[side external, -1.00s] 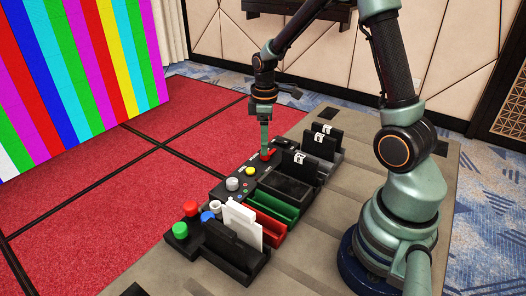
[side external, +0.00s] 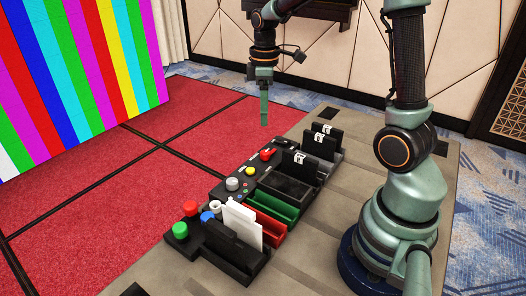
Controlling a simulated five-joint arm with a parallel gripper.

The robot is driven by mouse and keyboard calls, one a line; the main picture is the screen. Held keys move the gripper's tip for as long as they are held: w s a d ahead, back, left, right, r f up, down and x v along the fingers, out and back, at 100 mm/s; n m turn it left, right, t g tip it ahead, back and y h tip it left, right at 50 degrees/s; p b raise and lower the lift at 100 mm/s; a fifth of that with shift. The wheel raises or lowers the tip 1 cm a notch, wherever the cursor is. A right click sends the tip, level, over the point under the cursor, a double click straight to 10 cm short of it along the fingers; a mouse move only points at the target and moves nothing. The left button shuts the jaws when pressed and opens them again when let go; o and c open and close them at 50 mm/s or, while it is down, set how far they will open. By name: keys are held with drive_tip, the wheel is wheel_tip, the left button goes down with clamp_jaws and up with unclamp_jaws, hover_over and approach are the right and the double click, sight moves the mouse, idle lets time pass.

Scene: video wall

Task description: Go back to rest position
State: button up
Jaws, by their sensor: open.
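My gripper (side external: 264,118) hangs in the air above the far end of the black control panel (side external: 217,187), pointing down. It is apart from the panel, and nothing shows between its fingers. At this angle the fingers overlap. Below it on the panel sits a red button (side external: 267,155), with a yellow button (side external: 250,171) and a grey knob (side external: 232,184) nearer the camera. My arm reaches over from the base on the right.
Beside the panel stand black holders with cards (side external: 300,160), a green tray (side external: 272,208), a red tray (side external: 270,229) and a white card (side external: 242,222). Green (side external: 180,230) and red (side external: 190,208) buttons are at the near end. A striped video wall (side external: 75,75) stands left.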

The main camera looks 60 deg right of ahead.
drive_tip(key=s+a+r+m+t, duration=0.5)
drive_tip(key=s+a, duration=0.4)
drive_tip(key=a, duration=0.2)
wheel_tip(320, 180, up, 2)
drive_tip(key=shift+a+r+m+t, duration=0.1)
drive_tip(key=shift+a+m+t, duration=0.25)
drive_tip(key=shift+m, duration=0.45)
